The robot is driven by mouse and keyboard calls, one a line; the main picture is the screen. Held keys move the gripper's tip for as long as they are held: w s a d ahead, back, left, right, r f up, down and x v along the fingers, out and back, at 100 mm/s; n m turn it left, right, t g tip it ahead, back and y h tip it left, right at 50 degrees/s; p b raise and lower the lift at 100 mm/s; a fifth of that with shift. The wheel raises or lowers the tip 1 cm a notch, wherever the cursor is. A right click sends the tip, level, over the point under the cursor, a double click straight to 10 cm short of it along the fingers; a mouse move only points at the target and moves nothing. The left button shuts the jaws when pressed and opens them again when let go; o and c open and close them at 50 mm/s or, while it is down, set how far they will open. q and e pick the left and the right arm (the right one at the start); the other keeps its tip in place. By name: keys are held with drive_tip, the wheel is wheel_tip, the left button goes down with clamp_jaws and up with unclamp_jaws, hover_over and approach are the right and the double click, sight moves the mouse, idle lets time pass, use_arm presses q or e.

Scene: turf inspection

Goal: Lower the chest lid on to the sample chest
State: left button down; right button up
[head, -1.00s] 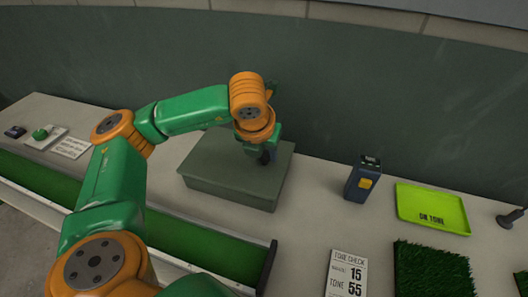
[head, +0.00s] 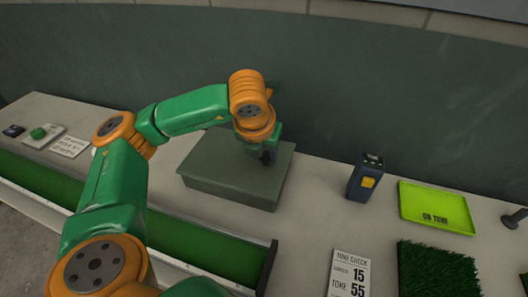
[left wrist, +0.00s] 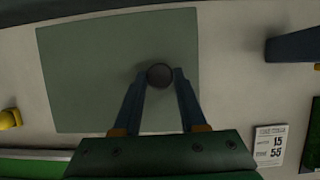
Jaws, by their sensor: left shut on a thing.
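The grey-green chest lid (head: 215,158) lies flat over the sample chest (head: 232,192), lined up with its walls. I see no clear gap between them, but contact along the hidden far edges cannot be told. My left gripper (head: 266,157) is above the right part of the lid, shut on its knob. In the left wrist view the fingers (left wrist: 160,78) close on the dark round knob (left wrist: 159,75), with the lid (left wrist: 85,70) spread flat below. The chest walls are hidden there. My right gripper is in neither view.
A blue meter (head: 365,180) stands right of the chest, with a lime tray (head: 437,205), a tone card (head: 349,273) and a turf square (head: 435,270) beyond. A green turf trough (head: 195,245) runs along the front. The wall (head: 340,80) is close behind.

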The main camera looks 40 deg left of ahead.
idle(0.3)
use_arm(q)
drive_tip(key=shift+c, duration=1.9)
unclamp_jaws()
drive_tip(key=v, duration=0.7)
